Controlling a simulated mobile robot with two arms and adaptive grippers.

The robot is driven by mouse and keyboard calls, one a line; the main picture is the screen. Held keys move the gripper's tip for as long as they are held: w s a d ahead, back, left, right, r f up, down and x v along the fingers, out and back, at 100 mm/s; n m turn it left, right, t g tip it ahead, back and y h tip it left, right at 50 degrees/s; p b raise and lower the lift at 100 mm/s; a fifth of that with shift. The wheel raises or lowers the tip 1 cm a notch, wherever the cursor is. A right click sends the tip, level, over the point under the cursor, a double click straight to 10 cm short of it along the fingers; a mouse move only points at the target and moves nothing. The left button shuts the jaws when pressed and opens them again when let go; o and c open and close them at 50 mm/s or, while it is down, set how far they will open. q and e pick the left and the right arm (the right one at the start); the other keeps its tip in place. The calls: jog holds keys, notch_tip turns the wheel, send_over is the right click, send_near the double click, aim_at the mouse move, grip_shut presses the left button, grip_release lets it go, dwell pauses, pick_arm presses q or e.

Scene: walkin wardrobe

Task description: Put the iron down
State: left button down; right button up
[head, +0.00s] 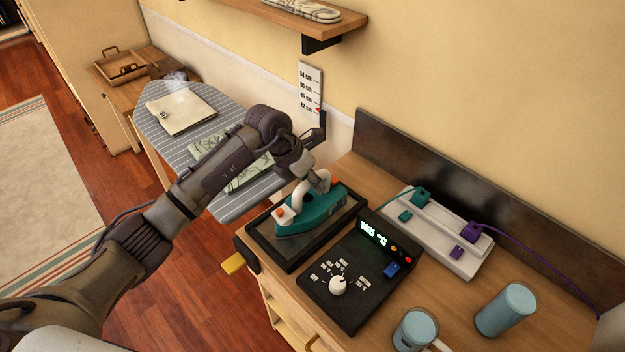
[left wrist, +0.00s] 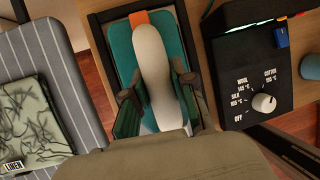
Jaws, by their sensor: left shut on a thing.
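The teal iron (head: 318,218) has a white handle and orange parts. It is over the dark rectangular tray (head: 262,236) on the wooden counter, beside the control box; I cannot tell whether its base touches the tray. My left gripper (head: 318,182) is shut on the iron's handle from above. In the left wrist view the white handle (left wrist: 154,75) lies between the two fingers of the left gripper (left wrist: 158,106), and the teal body (left wrist: 122,48) shows around it. My right gripper is not in view.
A black control box (head: 345,290) with a lit display and white dial stands right of the tray. Behind are a white power strip (head: 455,240) and purple cable. Blue cups (head: 506,309) stand at front right. The striped ironing board (head: 240,205) holds folded cloths at left.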

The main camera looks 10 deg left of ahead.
pick_arm(q)
jog(key=shift+r, duration=0.1)
jog(key=c, duration=1.2)
grip_release()
jog(key=shift+o, duration=1.2)
jog(key=shift+s, duration=0.1)
